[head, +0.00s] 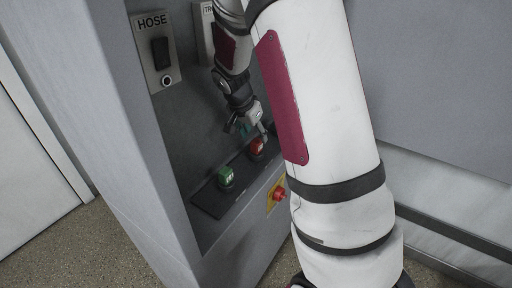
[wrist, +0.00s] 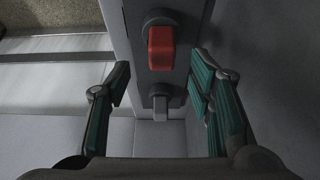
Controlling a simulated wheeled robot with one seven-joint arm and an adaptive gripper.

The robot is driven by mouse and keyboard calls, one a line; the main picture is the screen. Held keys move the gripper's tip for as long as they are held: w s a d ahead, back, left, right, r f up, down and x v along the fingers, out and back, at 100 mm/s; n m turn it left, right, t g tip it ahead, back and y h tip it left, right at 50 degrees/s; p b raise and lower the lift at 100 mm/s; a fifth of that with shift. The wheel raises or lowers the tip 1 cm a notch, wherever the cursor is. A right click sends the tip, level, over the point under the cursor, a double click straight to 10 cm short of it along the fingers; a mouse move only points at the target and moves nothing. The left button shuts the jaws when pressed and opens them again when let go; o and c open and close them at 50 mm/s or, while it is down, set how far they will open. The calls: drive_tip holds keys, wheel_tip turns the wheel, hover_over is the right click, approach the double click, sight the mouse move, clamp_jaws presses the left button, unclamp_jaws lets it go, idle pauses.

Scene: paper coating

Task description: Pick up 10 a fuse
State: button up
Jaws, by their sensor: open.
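A green fuse (head: 226,176) and a red fuse (head: 256,147) stand in a dark strip on the panel's ledge in the head view. The red fuse (wrist: 160,48) also shows in the wrist view, with a grey fuse (wrist: 160,104) nearer to me in the same row. My gripper (head: 256,132) is open above the far end of the strip. In the wrist view its teal-padded fingers (wrist: 160,72) stand on either side of the row, apart from both fuses. The grey fuse is hidden in the head view. I cannot read any number on the fuses.
The strip (head: 208,202) sits in a recess of the grey cabinet. A HOSE switch plate (head: 158,52) and a partly hidden second plate (head: 204,32) are on the wall above. A red emergency button (head: 279,194) on yellow is on the front face below.

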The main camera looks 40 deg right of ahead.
sight(256, 141)
drive_tip(key=shift+x, duration=2.7)
drive_tip(key=shift+w+a, duration=0.1)
clamp_jaws()
